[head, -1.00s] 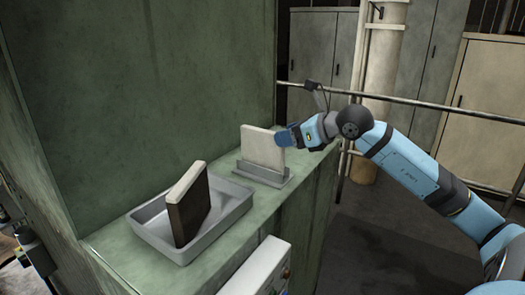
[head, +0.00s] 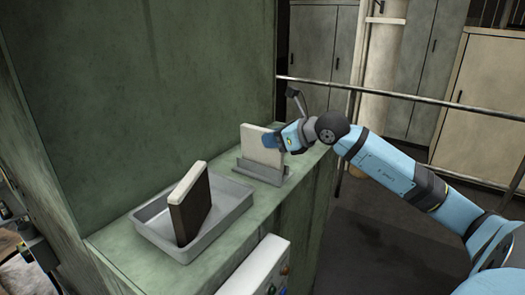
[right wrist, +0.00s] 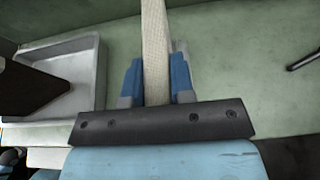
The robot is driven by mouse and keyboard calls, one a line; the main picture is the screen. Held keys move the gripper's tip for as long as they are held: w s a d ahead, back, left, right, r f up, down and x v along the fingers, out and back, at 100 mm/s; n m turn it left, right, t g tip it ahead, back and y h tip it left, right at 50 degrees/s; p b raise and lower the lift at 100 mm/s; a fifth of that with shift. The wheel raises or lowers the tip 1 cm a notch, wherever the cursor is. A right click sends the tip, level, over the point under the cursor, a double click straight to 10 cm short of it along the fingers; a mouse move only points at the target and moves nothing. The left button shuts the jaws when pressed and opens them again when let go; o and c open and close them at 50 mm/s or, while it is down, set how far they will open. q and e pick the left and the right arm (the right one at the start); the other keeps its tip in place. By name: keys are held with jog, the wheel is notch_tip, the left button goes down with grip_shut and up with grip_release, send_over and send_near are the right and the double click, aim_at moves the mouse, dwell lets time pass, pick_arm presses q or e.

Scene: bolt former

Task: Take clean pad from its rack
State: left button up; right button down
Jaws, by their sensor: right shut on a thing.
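The clean pad (head: 259,147) is a pale, upright slab standing in a grey rack (head: 259,172) on the green ledge. My right gripper (head: 280,144) is at the pad's right edge. In the right wrist view the blue fingers (right wrist: 158,82) are shut on the pad (right wrist: 155,40), one on each side. The pad's lower edge is hidden inside the rack. My left gripper is not in view.
A grey tray (head: 152,232) on the ledge (head: 115,238) holds a dark pad with a pale edge (head: 190,207), standing tilted. A white control box (head: 256,270) is on the ledge's front. A tall green panel (head: 150,90) rises behind. A railing (head: 420,100) runs at right.

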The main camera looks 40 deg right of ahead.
jog(key=shift+r, duration=0.15)
notch_tip(320, 180, up, 20)
dwell(0.7)
jog(key=shift+f, duration=0.2)
